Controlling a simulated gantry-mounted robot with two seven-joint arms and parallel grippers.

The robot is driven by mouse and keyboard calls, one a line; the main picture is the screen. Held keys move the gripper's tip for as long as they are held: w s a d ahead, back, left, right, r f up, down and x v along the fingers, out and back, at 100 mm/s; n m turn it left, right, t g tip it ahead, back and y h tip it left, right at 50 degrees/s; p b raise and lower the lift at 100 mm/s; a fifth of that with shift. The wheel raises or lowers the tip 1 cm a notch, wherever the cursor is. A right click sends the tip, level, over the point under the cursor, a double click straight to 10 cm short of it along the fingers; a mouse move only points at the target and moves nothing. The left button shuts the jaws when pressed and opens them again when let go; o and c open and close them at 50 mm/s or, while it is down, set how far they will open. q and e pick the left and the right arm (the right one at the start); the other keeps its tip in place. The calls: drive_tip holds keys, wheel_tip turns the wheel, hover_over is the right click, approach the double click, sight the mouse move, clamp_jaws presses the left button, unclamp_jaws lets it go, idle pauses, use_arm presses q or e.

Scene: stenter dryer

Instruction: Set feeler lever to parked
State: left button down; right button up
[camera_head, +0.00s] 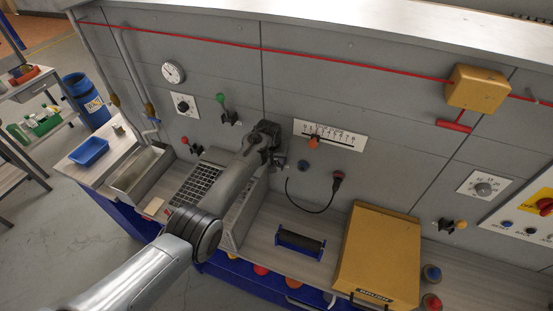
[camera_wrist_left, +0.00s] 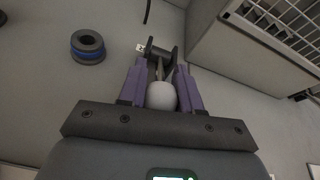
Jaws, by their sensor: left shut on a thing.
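A lever with a pale grey ball knob (camera_wrist_left: 161,96) stands between the two purple fingers of my left gripper (camera_wrist_left: 160,88) in the left wrist view. The fingers are shut on it. Its dark bracket (camera_wrist_left: 164,53) is fixed to the wall, with a small label too small to read; I take this as the feeler lever. In the head view my left gripper (camera_head: 268,140) is at the grey wall panel, left of the white scale, and hides the knob. My right gripper is not in view.
Other levers have a green knob (camera_head: 220,97) and an orange knob (camera_head: 461,225). A wire-topped box (camera_head: 195,185) stands below left.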

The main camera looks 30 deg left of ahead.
use_arm(q)
drive_tip(key=c, duration=0.8)
unclamp_jaws()
drive_tip(key=shift+w, duration=0.1)
drive_tip(key=shift+r, duration=0.1)
drive_tip(key=shift+s+r, duration=0.2)
drive_tip(key=shift+r, duration=0.4)
drive_tip(key=v, duration=0.9)
drive_tip(key=shift+s+r, duration=0.1)
drive_tip(key=shift+s, duration=0.05)
